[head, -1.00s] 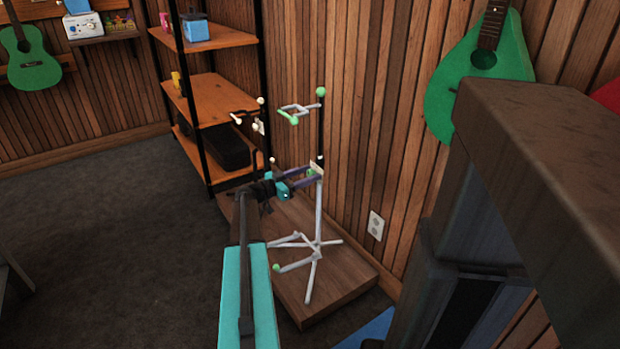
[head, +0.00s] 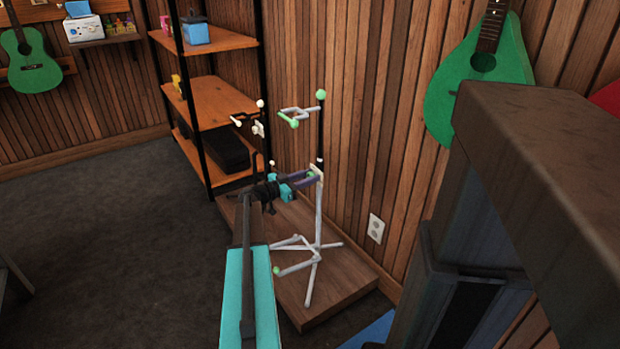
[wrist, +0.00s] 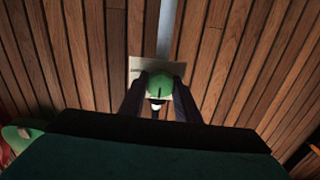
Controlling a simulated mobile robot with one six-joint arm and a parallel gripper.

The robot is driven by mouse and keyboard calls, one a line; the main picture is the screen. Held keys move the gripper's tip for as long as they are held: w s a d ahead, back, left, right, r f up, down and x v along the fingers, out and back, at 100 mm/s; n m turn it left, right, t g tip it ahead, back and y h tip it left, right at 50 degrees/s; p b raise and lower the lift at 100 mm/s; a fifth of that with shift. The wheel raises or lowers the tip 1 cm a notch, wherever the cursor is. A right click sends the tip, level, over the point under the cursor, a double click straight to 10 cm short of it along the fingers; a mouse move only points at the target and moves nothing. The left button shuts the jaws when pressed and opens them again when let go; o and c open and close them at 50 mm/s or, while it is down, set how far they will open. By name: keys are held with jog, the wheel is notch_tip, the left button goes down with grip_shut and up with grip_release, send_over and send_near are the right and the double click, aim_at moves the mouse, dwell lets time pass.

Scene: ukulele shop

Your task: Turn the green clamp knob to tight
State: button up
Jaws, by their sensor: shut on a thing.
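The green clamp knob (wrist: 159,86) sits between my gripper's two dark fingers in the wrist view, with a dark line marked on its face and a pale plate (wrist: 137,68) behind it. My gripper (head: 311,177) is shut on the knob, partway up the pole of the white and black stand (head: 318,210). In the head view the fingers cover most of the knob. I cannot read any tight marking on the plate.
The stand rests on a low wooden platform (head: 345,285) close to the wood-slat wall. A second stand's pale-tipped arms (head: 240,121) show behind, beside the shelf unit (head: 222,99). A green instrument (head: 470,85) hangs at right. Open floor lies at left.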

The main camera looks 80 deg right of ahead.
jog(key=shift+m+p, duration=0.4)
jog(key=shift+m, duration=0.2)
jog(key=o, duration=1)
jog(key=shift+a, duration=0.1)
jog(key=p+v, duration=0.3)
jog(key=v, duration=1)
jog(key=shift+w+a, duration=0.25)
jog(key=shift+w, duration=0.05)
